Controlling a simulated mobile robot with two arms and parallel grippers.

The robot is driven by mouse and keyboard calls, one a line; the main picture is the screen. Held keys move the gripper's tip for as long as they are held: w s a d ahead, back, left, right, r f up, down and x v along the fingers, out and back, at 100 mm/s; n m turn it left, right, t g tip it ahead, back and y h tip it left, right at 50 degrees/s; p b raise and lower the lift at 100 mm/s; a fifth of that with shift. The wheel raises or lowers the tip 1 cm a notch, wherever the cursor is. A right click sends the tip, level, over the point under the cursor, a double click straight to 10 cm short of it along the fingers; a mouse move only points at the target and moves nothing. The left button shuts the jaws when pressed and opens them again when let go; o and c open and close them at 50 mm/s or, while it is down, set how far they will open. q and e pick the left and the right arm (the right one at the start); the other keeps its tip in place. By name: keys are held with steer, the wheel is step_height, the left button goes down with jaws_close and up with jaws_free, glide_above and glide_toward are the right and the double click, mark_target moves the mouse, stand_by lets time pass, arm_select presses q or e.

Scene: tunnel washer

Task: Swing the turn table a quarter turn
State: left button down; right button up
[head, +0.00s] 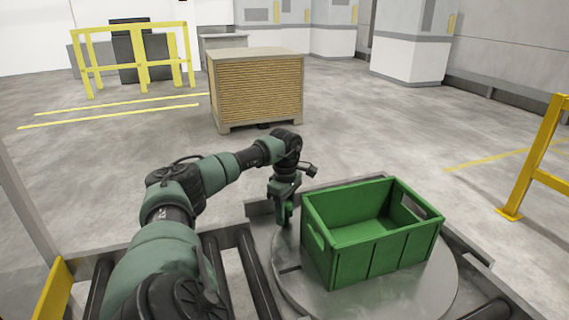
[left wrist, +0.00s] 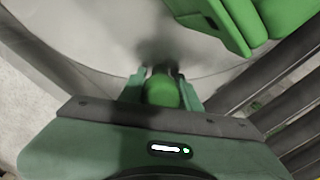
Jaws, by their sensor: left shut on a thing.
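The turn table (head: 430,295) is a round grey metal disc set between rollers; its surface also shows in the left wrist view (left wrist: 95,35). A green open crate (head: 372,252) stands on it, and a corner of the crate shows in the left wrist view (left wrist: 215,25). My left gripper (head: 284,214) points down at the disc's far left edge, beside the crate and apart from it. In the left wrist view it is shut on a green round-topped knob (left wrist: 162,92) at the disc's rim. My right gripper is not in view.
Dark rollers (head: 216,270) lie left of the disc, with a yellow post (head: 55,292) at the left edge. A stack of boards (head: 256,88) stands on the floor beyond. Yellow railings stand at the back left (head: 140,62) and right (head: 530,160). The floor between is clear.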

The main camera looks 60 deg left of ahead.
mark_target(286, 201)
arm_select(q)
steer(key=shift+w+a+r, duration=0.1)
steer(key=shift+w+r, duration=0.05)
steer(key=shift+r, duration=0.1)
steer(key=c, duration=1)
jaws_free()
steer(key=shift+w+f, duration=0.15)
steer(key=shift+f, duration=0.05)
step_height(286, 201, up, 8)
steer(key=shift+f+b, duration=0.1)
steer(key=shift+b, duration=0.4)
